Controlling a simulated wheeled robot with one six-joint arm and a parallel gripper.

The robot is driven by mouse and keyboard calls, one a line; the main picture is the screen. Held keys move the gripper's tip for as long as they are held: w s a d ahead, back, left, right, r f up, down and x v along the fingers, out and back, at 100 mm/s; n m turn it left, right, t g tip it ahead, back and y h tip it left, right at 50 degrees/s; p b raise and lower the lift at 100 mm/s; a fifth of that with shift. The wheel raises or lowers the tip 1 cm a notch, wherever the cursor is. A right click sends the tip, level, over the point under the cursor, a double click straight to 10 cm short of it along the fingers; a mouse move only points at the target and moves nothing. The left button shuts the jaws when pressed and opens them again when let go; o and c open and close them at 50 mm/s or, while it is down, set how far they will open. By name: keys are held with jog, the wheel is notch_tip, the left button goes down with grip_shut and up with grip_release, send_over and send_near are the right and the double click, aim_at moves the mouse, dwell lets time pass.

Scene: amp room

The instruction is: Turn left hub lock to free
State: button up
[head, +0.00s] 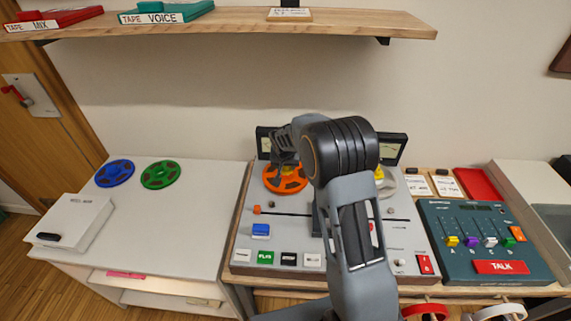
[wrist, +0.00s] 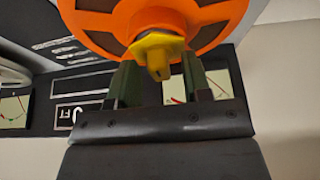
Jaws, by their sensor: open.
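The left hub lock (wrist: 158,52) is a yellow knob at the centre of the orange reel (wrist: 100,22). In the wrist view my gripper (wrist: 160,82) is open, one finger on each side of the knob. Whether either finger touches it, I cannot tell. In the head view my gripper (head: 286,152) is above the orange reel (head: 284,184) on the left of the tape machine (head: 240,240), and the left lock is mostly hidden behind it. A part of the yellow right hub (head: 379,174) shows beside my arm.
Several labelled buttons (head: 265,258) line the machine's front. A blue reel (head: 114,173) and a green reel (head: 160,174) lie on the left table. A mixer with a red TALK button (head: 501,267) stands at right. The shelf (head: 330,22) is above.

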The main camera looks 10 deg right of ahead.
grip_shut()
dwell(0.4)
